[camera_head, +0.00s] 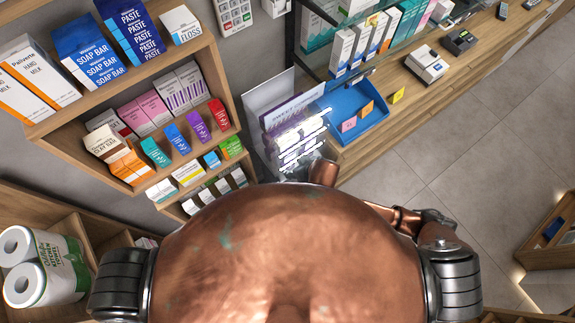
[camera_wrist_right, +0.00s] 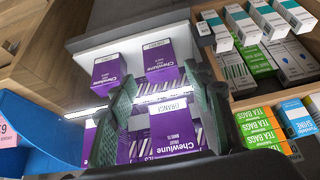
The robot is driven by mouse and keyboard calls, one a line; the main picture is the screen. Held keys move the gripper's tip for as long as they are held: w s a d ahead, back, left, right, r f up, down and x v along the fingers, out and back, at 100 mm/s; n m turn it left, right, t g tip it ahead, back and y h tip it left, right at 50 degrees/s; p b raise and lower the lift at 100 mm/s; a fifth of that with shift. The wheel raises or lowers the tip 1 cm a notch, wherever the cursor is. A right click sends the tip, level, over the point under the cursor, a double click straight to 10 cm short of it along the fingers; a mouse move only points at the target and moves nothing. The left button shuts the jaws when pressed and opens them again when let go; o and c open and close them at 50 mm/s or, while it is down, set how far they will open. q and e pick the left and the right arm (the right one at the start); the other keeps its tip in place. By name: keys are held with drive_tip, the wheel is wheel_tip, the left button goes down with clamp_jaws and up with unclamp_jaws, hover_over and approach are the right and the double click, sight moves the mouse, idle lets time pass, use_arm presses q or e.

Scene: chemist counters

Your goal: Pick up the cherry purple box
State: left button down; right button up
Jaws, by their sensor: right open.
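In the right wrist view, several purple Chewlune boxes stand in a lit display. One purple box (camera_wrist_right: 176,131) stands in front, between the fingers of my right gripper (camera_wrist_right: 164,88). The gripper is open; contact with the box cannot be told. Two more purple boxes, a left one (camera_wrist_right: 108,73) and a right one (camera_wrist_right: 160,60), stand beyond the fingertips. In the head view the purple display (camera_head: 294,125) is beyond my body, and the right fingers are mostly hidden. My left gripper is not in view.
Wooden shelves (camera_head: 75,118) with many packages stand left of the display. A blue tray (camera_head: 357,108) with coloured cards lies on the counter to its right. In the wrist view, tea bag boxes (camera_wrist_right: 259,126) stand close to the right. Open floor (camera_head: 470,150) lies to the right.

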sight(293, 167)
drive_tip(key=x, duration=0.9)
drive_tip(key=shift+w+f, duration=0.1)
drive_tip(key=shift+c, duration=0.7)
drive_tip(key=c, duration=0.7)
